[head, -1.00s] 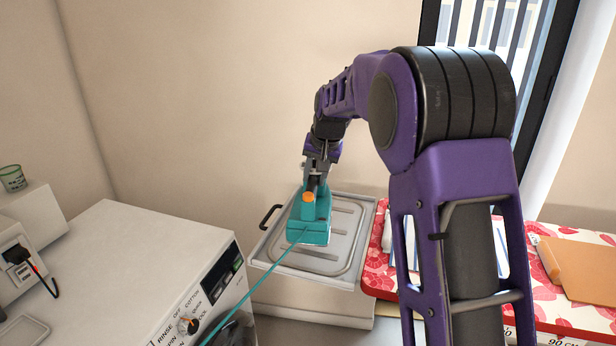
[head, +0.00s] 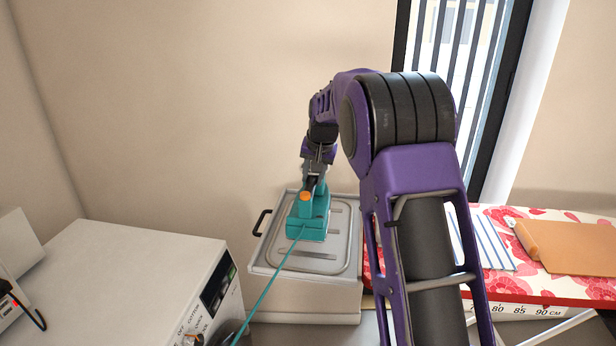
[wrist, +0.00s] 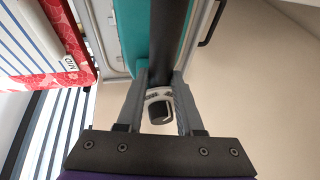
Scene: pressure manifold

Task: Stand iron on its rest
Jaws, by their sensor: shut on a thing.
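The teal iron (head: 309,222) with an orange knob is over the grey metal rest (head: 342,238) in the head view. I cannot tell whether it touches the rest. Its teal cord runs down to the lower left. My gripper (head: 314,184) is at the iron's far end, shut on its dark handle. In the wrist view the handle passes between the fingers of my gripper (wrist: 160,85), with the teal body (wrist: 131,25) beside it. The underside of the iron is hidden.
The ironing board with its red floral cover (head: 505,222) stands right of the rest, with striped cloth (head: 487,240) and an orange-brown folded piece (head: 575,246) on it. A white washing machine (head: 120,275) stands at left. A wall is behind.

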